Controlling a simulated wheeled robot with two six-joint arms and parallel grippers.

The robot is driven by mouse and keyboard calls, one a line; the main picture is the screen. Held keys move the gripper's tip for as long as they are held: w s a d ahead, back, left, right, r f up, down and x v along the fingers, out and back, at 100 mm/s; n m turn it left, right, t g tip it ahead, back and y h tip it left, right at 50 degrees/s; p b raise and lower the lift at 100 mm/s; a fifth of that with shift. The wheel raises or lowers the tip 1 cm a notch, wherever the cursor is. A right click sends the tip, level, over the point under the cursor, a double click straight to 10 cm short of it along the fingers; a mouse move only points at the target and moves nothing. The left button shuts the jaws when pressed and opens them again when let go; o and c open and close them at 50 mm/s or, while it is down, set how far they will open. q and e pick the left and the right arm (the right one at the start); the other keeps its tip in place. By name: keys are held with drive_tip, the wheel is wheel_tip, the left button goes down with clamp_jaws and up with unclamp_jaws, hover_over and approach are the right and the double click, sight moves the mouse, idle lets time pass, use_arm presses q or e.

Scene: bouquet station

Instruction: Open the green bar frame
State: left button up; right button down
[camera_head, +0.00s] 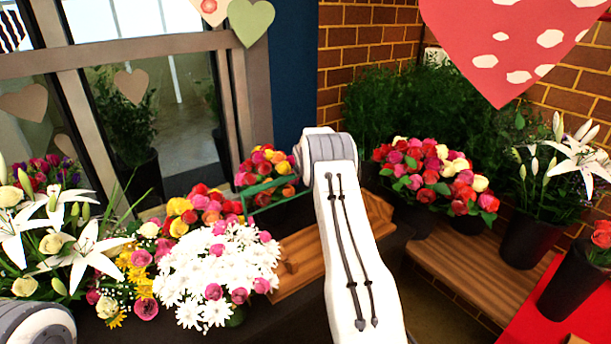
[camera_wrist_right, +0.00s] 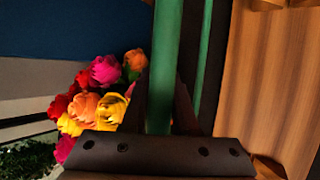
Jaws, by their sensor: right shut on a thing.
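The green bar frame (camera_head: 262,187) shows as thin green bars beside the roses, left of my right arm, over the wooden surface. My right arm covers part of it in the head view. In the right wrist view a thick green bar (camera_wrist_right: 166,60) runs down between the dark jaws of my right gripper (camera_wrist_right: 160,110), which is shut on it. A second, thinner green bar (camera_wrist_right: 208,60) runs beside it. The right gripper is hidden behind its own arm in the head view. Only a rounded part of my left arm shows at the bottom left, and its gripper is out of view.
White daisies (camera_head: 215,275) and lilies (camera_head: 85,250) crowd the left. Colourful roses (camera_wrist_right: 100,95) are close to my right gripper. A wooden board (camera_head: 300,260) lies beside the frame. Pots of flowers stand on a wooden bench (camera_head: 480,270) at right. A window is behind.

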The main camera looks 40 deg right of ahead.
drive_tip(key=shift+s+a+f, duration=0.1)
drive_tip(key=shift+s+f, duration=0.15)
drive_tip(key=shift+f, duration=0.3)
drive_tip(key=c, duration=0.7)
unclamp_jaws()
drive_tip(key=shift+w+r, duration=0.1)
drive_tip(key=shift+r, duration=0.1)
drive_tip(key=shift+b+v, duration=1.95)
drive_tip(key=shift+v, duration=3.25)
